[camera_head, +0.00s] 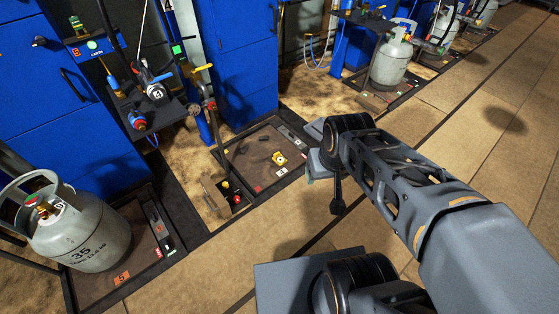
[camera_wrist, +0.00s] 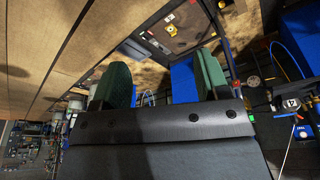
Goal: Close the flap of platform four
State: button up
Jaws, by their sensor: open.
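Platform four (camera_head: 255,150) is a dark-framed floor scale with a brown top and a label marked 4, in the middle of the head view. A small yellow piece (camera_head: 279,157) lies on it near the label. A dark strip with small grey parts runs along its far right edge; I cannot tell which part is the flap or how it stands. The platform (camera_wrist: 160,48) also shows at the top of the wrist view. My gripper (camera_wrist: 162,62) has two green-padded fingers wide apart with nothing between them. In the head view my arm hides its fingertips.
A grey gas cylinder (camera_head: 84,235) stands on platform five (camera_head: 130,278) at the left. A small box (camera_head: 219,198) with red and yellow parts sits beside platform four. Blue cabinets (camera_head: 240,60) and a bracket with hoses stand behind. More cylinders (camera_head: 391,58) stand at the upper right. The tan floor at right is clear.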

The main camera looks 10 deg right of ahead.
aim_at(222, 205)
jog(key=u, duration=0.55)
jog(key=k, duration=1.3)
jog(key=u, duration=1.15)
jog(key=i, duration=1.35)
jog(key=z, duration=0.85)
jog(key=i, duration=0.95)
jog(key=z, duration=0.4)
